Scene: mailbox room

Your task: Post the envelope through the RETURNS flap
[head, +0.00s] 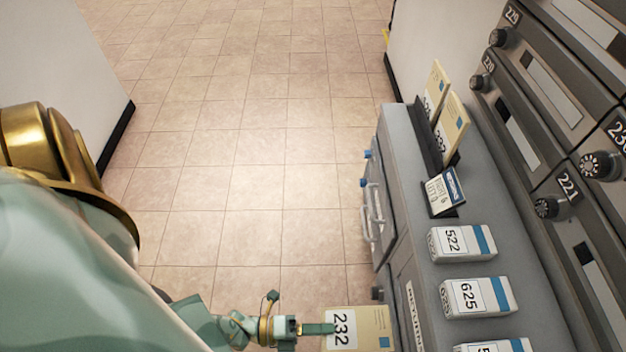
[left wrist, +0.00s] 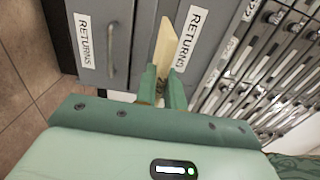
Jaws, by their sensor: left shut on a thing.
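A cream envelope (head: 372,331) marked 232, with a small blue square, is at the bottom of the head view. My left gripper (head: 318,329) is shut on its left end and holds it out toward the grey cabinet. In the left wrist view the envelope (left wrist: 163,45) stands edge-on between the fingers (left wrist: 163,88). A RETURNS label (head: 414,315) is on the cabinet front by the envelope's far edge; it also shows in the left wrist view (left wrist: 189,38), right of the envelope. I cannot tell whether the envelope touches the flap. My right gripper is out of view.
The grey cabinet top (head: 405,135) carries a rack (head: 430,140) with envelopes, a small card sign (head: 445,190) and several numbered boxes (head: 462,242). Mailboxes (head: 540,90) rise behind. A handled panel with another RETURNS label (left wrist: 84,40) is at left. Tiled floor (head: 240,150) is clear.

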